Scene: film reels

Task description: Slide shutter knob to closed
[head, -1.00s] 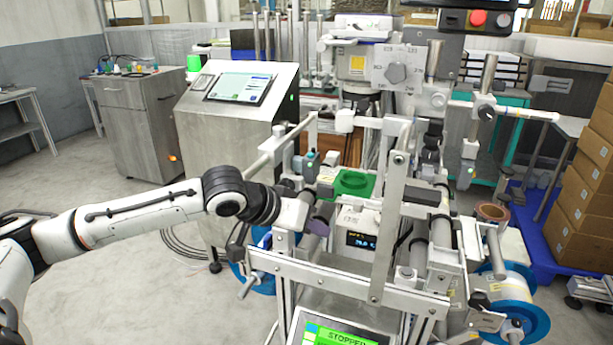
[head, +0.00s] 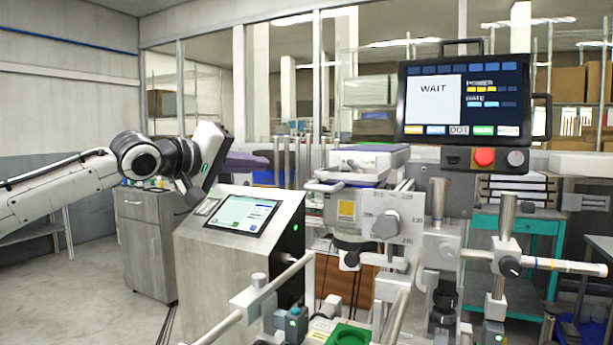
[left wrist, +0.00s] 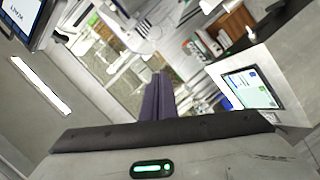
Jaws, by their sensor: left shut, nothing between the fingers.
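My left gripper (head: 258,161) is raised at the left of the head view, with its purple fingers together, empty and pointing right. It appears above the grey console, apart from the machine. The fingers (left wrist: 157,98) also show shut in the left wrist view. On the machine, a round grey knob (head: 387,224) sits on a light plate with small markings around it. A small black knob (head: 352,259) shows below the unit to its left. I cannot tell which knob, if either, is the shutter knob. My right gripper is not in view.
A monitor (head: 462,98) reading WAIT stands above the machine, with a red button (head: 484,157) below it. A grey console (head: 240,260) with a touchscreen stands at centre left. Metal rails and posts crowd the lower right. Floor is clear at lower left.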

